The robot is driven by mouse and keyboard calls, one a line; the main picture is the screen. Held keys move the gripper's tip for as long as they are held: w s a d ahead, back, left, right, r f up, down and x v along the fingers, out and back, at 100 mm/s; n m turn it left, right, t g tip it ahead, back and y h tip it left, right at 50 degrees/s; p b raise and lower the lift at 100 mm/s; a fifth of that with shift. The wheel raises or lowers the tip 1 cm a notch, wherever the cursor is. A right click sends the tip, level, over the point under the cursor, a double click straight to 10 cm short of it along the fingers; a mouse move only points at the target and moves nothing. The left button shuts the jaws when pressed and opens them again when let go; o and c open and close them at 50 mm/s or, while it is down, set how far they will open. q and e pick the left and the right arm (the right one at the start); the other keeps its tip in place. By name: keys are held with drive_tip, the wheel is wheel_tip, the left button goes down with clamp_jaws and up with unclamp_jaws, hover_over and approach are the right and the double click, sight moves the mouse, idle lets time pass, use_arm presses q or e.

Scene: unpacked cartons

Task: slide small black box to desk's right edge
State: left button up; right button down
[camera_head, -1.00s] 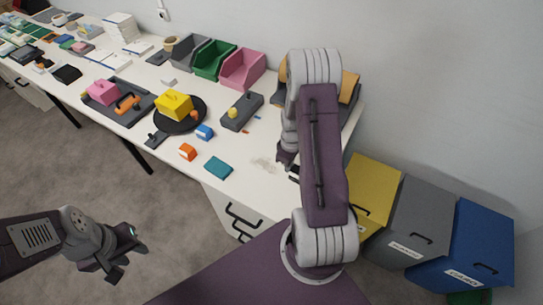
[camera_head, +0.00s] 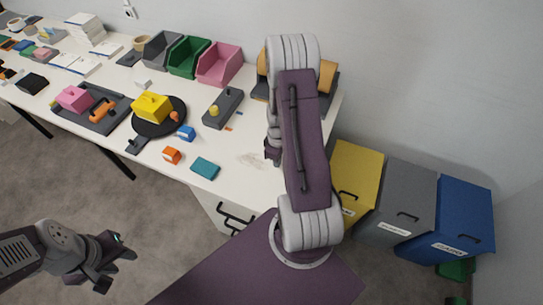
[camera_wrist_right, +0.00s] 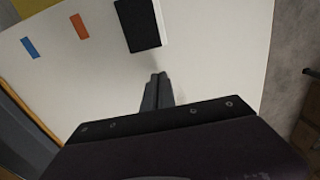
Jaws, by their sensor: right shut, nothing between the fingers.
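The small black box (camera_wrist_right: 138,24) lies flat on the white desk (camera_wrist_right: 205,70) at the top of the right wrist view. In the head view my right arm appears to hide it. My right gripper (camera_wrist_right: 157,88) is shut and empty, its fingertips a short gap from the box's near side. In the head view the right gripper (camera_head: 272,150) shows partly beside my forearm, over the right part of the desk. My left gripper (camera_head: 118,262) hangs over the floor in front of the desk, its fingers apart and empty.
Orange (camera_wrist_right: 79,26) and blue (camera_wrist_right: 30,47) strips lie left of the box. A teal block (camera_head: 205,168) and an orange block (camera_head: 172,155) lie near the front edge. Yellow (camera_head: 355,170), grey (camera_head: 400,195) and blue (camera_head: 455,215) bins stand right of the desk.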

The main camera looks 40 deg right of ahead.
drive_tip(key=r, duration=0.2)
drive_tip(key=w+r, duration=0.1)
drive_tip(key=shift+w+r, duration=0.1)
drive_tip(key=shift+r, duration=0.25)
use_arm(q)
drive_tip(key=shift+w+r, duration=0.25)
drive_tip(key=shift+w, duration=0.05)
use_arm(e)
wheel_tip(320, 180, up, 6)
drive_tip(key=shift+s, duration=0.25)
use_arm(q)
drive_tip(key=shift+s, duration=0.15)
use_arm(e)
drive_tip(key=shift+s+r, duration=0.15)
drive_tip(key=shift+a, duration=0.1)
